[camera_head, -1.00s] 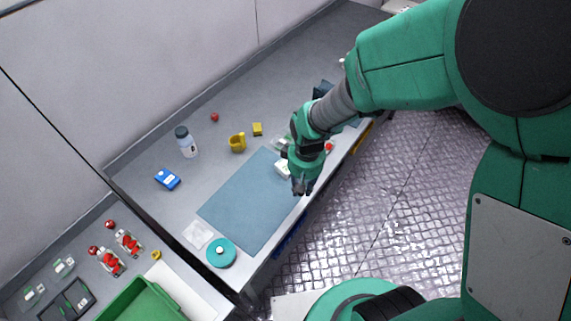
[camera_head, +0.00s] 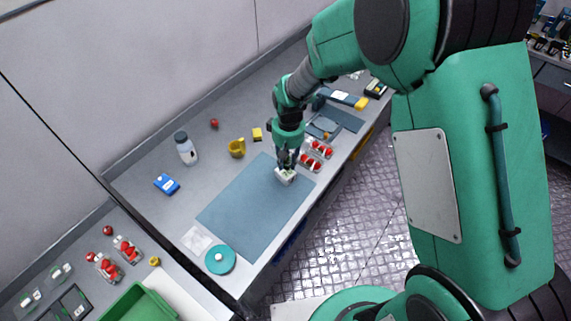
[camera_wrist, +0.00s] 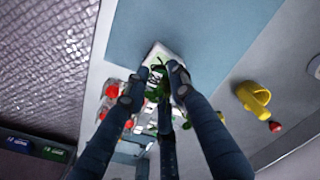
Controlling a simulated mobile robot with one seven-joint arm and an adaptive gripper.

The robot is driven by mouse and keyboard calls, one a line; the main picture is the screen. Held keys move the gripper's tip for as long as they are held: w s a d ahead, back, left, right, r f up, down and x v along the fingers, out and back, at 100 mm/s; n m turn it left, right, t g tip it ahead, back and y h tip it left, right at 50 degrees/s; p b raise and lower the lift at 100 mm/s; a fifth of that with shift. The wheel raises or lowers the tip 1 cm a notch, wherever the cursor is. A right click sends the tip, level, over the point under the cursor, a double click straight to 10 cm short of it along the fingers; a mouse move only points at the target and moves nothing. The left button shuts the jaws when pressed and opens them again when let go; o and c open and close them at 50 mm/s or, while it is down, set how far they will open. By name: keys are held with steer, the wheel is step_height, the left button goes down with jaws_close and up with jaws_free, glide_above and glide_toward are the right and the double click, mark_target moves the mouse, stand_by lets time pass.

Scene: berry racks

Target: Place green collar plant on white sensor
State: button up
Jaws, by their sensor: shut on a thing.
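My gripper (camera_head: 285,163) points down at the far right corner of the blue mat, its fingers close together over a small white block (camera_head: 286,176). In the wrist view my gripper (camera_wrist: 155,82) has its fingers closed around green leafy plant parts (camera_wrist: 157,72), which I take as the green collar plant. The white block (camera_wrist: 163,50), possibly the white sensor, shows just beyond the fingertips on the mat's edge. The fingers hide most of the plant, and I cannot tell whether it touches the block. No collar is clearly visible.
Red berry punnets (camera_head: 311,160) stand close to the right of my gripper. A yellow cup (camera_head: 236,148), white bottle (camera_head: 186,148), blue box (camera_head: 166,184) and turquoise disc (camera_head: 220,260) stand around the mat (camera_head: 250,212). The mat's middle is clear.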

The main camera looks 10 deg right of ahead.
steer(key=shift+w+a+f, duration=0.1)
steer(key=shift+w+a, duration=0.05)
steer(key=shift+w, duration=0.65)
steer(key=shift+f, duration=1.75)
steer(key=shift+f+b, duration=0.15)
steer(key=shift+b, duration=0.2)
steer(key=o, duration=1)
step_height(320, 180, up, 12)
steer(key=shift+s+r+p, duration=0.1)
steer(key=shift+r+p, duration=0.1)
steer(key=shift+p, duration=0.6)
